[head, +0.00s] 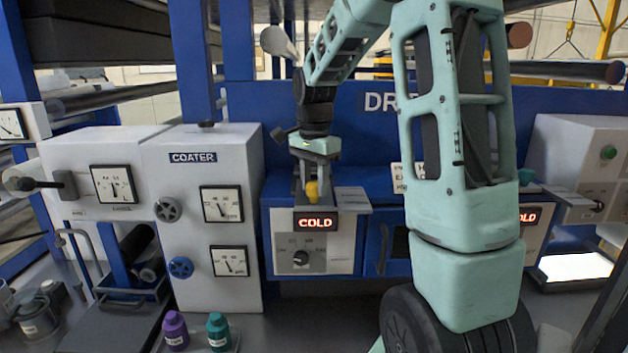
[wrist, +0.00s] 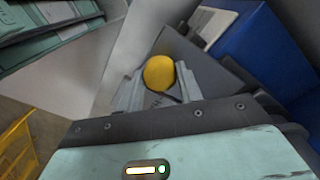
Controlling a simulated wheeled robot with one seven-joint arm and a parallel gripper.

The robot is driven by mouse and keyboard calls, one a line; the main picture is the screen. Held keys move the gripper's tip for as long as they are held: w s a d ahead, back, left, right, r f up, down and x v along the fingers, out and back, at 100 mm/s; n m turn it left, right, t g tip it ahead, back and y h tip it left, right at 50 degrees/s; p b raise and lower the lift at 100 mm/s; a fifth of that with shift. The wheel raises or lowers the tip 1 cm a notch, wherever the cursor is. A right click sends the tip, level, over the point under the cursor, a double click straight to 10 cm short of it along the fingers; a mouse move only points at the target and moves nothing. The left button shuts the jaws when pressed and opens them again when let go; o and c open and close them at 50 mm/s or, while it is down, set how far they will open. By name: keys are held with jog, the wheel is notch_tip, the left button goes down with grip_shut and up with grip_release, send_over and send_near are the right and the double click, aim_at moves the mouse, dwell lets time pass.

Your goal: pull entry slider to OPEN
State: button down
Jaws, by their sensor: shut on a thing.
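The yellow knob (head: 312,191), apparently the entry slider's handle, is on top of a white control box (head: 284,258) below the blue dryer housing. My gripper (head: 310,182) reaches down from above and is shut on the knob. In the wrist view, the yellow knob (wrist: 158,73) sits between the two grey fingers of my gripper (wrist: 160,85). Grey plates lie around it. The slider's track and any OPEN marking cannot be made out.
The white coater cabinet (head: 180,240) with gauges stands at left. Purple (head: 175,330) and teal (head: 218,332) bottles stand below it. My arm hides part of the dryer.

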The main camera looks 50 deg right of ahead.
jog(key=shift+s+a, duration=0.15)
jog(key=c, duration=0.9)
grip_release()
jog(key=shift+r, duration=0.15)
jog(key=shift+r, duration=0.25)
notch_tip(320, 180, up, 17)
jog(key=b, duration=0.2)
jog(key=shift+f+b, duration=0.2)
jog(key=shift+b, duration=0.15)
